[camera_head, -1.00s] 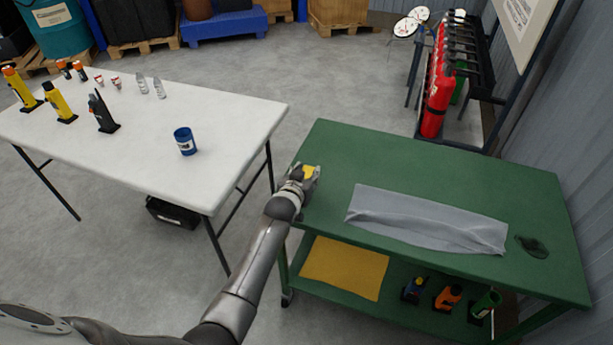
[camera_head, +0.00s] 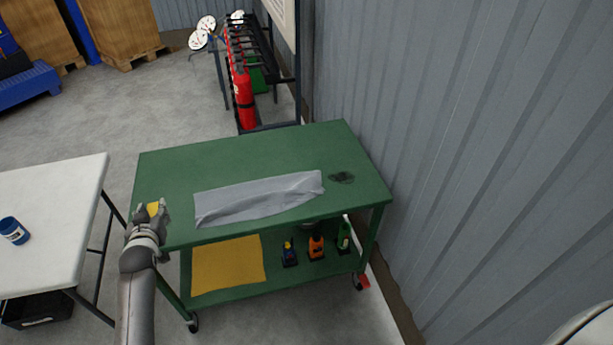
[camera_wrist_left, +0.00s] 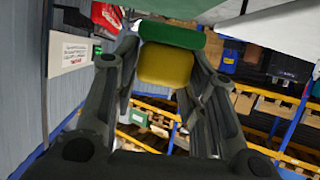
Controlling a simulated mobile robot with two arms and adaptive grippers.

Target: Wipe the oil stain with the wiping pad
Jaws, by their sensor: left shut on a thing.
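My left gripper (camera_head: 150,213) is at the left end of the green cart's top. It is shut on the wiping pad (camera_head: 154,208), of which a yellow part shows. In the left wrist view the pad (camera_wrist_left: 165,68) sits between the two fingers (camera_wrist_left: 160,75), yellow with a green layer. The oil stain (camera_head: 341,177) is a dark patch near the right end of the cart top (camera_head: 240,154), well away from the gripper. My right gripper is not in view.
A grey cloth (camera_head: 258,198) lies on the cart between gripper and stain. The lower shelf holds a yellow sheet (camera_head: 227,264) and several bottles (camera_head: 316,247). A white table (camera_head: 60,200) with a blue can (camera_head: 13,231) stands left. A corrugated wall (camera_head: 440,150) is close on the right.

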